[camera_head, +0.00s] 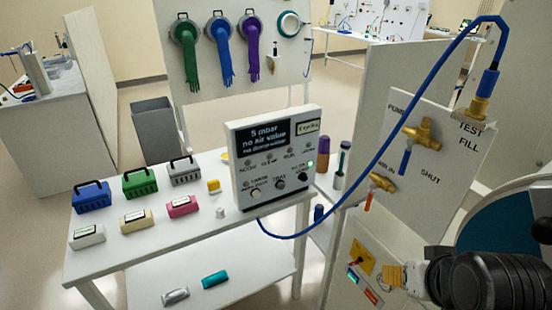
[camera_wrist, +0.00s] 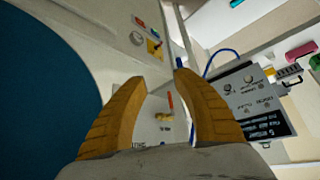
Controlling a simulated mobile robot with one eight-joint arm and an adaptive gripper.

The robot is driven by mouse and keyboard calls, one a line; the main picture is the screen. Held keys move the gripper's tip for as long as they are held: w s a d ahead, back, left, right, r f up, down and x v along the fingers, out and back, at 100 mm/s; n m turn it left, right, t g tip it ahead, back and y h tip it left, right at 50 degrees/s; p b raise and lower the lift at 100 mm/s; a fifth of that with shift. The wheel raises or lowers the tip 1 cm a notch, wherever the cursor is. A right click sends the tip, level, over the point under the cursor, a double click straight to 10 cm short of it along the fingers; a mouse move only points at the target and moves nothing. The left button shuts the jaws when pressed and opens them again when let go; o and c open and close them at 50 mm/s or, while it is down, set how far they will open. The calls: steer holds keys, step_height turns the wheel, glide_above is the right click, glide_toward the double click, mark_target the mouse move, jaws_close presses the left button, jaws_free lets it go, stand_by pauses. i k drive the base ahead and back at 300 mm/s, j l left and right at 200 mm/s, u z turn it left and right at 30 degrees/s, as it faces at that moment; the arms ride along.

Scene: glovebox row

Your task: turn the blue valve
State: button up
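The blue valve (camera_head: 406,160) has a blue lever hanging down, slightly tilted, from a brass body on the white panel (camera_head: 440,190). A red-handled brass valve (camera_head: 369,200) sits lower left of it, and its red handle also shows between my fingers in the wrist view (camera_wrist: 170,100). My gripper (camera_head: 392,275) is low at the right in the head view, below the valves and apart from them. In the wrist view its yellow fingers (camera_wrist: 164,78) are spread with nothing held. A small blue piece shows by the right fingertip there; I cannot tell whether it is the lever.
A blue hose (camera_head: 383,145) arcs from the meter box (camera_head: 274,155) to a brass fitting (camera_head: 483,95). A yellow switch plate (camera_head: 362,257) lies just left of my gripper. A white table (camera_head: 180,232) with several small cases stands left. Open floor lies beyond it.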

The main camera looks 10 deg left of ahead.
mark_target(412, 141)
steer(key=k+l+z, duration=0.1)
steer(key=k+z, duration=0.3)
steer(key=k+l+z, duration=0.15)
steer(key=z, duration=0.25)
